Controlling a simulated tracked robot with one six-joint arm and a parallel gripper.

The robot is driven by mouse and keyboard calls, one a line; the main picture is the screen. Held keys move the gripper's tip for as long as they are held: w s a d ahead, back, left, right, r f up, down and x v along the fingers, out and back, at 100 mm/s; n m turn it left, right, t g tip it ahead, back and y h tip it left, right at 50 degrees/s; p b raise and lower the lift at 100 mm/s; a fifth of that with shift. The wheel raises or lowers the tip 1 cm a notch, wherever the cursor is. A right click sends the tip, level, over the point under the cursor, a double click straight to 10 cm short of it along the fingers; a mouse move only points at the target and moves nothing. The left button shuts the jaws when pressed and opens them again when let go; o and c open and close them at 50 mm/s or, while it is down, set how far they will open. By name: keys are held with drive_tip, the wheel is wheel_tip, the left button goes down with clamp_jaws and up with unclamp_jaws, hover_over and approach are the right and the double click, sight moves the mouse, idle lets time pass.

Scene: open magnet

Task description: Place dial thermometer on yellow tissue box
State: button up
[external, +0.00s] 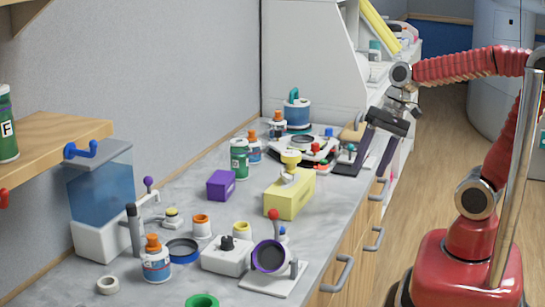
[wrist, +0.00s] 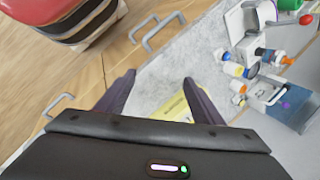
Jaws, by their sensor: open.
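The yellow tissue box (external: 287,204) sits on the grey counter near its front edge, with a pale tissue (external: 288,178) at its top. A small yellow-topped item (external: 291,158) shows at the back of the box; I cannot tell whether it stands on or behind it. I cannot pick out the dial thermometer with certainty. My gripper (external: 377,150) is open, above the counter's front edge, right of and apart from the box. In the wrist view its two dark fingers (wrist: 158,88) are spread with nothing between them; part of the yellow box (wrist: 177,107) shows beyond, mostly hidden by my gripper.
A purple box (external: 221,185), a green jar (external: 239,158) and a white stand with a dark round face (external: 269,256) are around the box. Instruments crowd the counter behind. Drawer handles (external: 374,239) jut from the front. Some bare counter lies left of the yellow box.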

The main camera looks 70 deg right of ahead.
drive_tip(key=s+n+t+h, duration=0.1)
drive_tip(key=n, duration=0.2)
drive_tip(key=s+d+r+n+h, duration=0.1)
drive_tip(key=n, duration=0.2)
drive_tip(key=s+d+n+t+h, duration=0.1)
drive_tip(key=s+n, duration=0.1)
drive_tip(key=shift+r+n+t+h, duration=0.25)
drive_tip(key=shift+n+t+h, duration=0.05)
drive_tip(key=shift+n, duration=0.1)
idle(0.8)
